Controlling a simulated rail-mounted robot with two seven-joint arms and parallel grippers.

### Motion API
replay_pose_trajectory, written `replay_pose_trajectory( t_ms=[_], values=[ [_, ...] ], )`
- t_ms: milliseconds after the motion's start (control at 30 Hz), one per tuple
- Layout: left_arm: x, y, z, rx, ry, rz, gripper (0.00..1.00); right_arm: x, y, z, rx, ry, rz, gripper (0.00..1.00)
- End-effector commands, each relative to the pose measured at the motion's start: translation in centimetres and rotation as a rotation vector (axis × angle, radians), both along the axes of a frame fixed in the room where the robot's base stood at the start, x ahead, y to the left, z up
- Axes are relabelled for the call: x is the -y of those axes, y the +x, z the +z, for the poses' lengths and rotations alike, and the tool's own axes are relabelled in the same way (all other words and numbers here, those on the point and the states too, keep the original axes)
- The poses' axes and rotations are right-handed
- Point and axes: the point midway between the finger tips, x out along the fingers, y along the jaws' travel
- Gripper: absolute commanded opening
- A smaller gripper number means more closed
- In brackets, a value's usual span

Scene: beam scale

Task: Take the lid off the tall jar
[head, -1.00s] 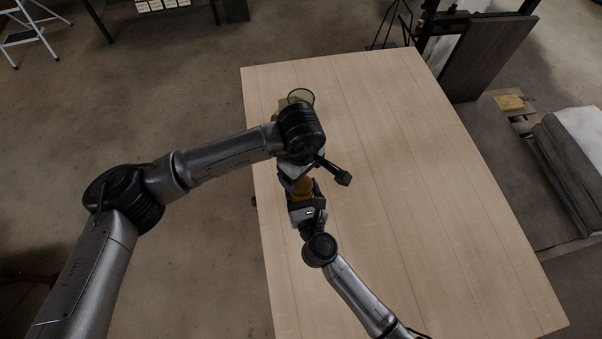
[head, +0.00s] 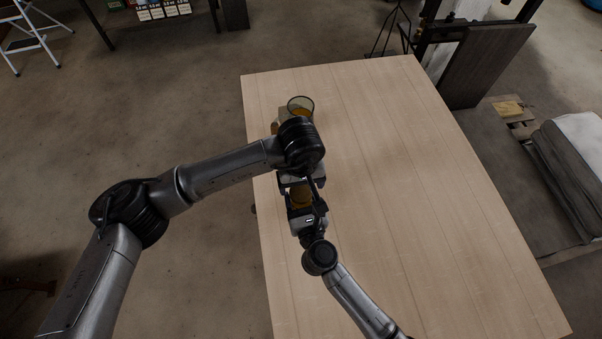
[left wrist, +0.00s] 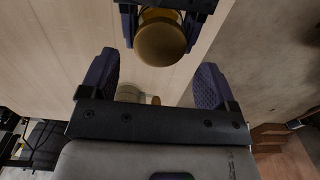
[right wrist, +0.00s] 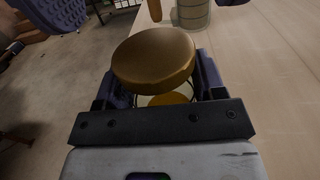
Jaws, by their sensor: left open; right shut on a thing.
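The tall jar shows in the right wrist view as a clear glass body (right wrist: 150,99) under a round amber lid (right wrist: 155,58). The lid also shows in the head view (head: 301,197) and the left wrist view (left wrist: 160,42). My right gripper (right wrist: 153,78) is shut on the jar's body below the lid. The lid sits on top of the jar. My left gripper (left wrist: 155,72) is open and empty. Its fingers are apart from the lid, which lies beyond their tips in the left wrist view. My left arm partly hides the jar in the head view.
A glass vessel with a dark rim (head: 301,104) and orange contents stands at the table's far left, beside a pale object (head: 280,121) partly hidden by my left arm. The wooden table (head: 420,210) is clear to the right. The jar is near its left edge.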

Motion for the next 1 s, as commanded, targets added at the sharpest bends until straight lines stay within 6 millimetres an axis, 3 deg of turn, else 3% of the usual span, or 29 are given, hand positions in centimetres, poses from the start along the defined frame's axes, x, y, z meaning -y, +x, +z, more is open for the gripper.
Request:
replay_pose_trajectory(
  t_ms=[300, 700, 1000],
  values=[
    [0.0, 0.0, -3.1, -0.001, 0.000, 0.001, 0.82, 0.0, 0.0, 0.0, 0.000, 0.000, 0.001, 0.00],
    [0.0, 0.0, -3.6, 0.000, -0.001, 0.001, 0.82, 0.0, 0.0, 0.0, 0.000, 0.000, 0.001, 0.00],
    [0.0, 0.0, -3.6, 0.000, -0.001, 0.001, 0.55, 0.0, 0.0, 0.0, 0.000, 0.000, 0.001, 0.00]
  ],
)
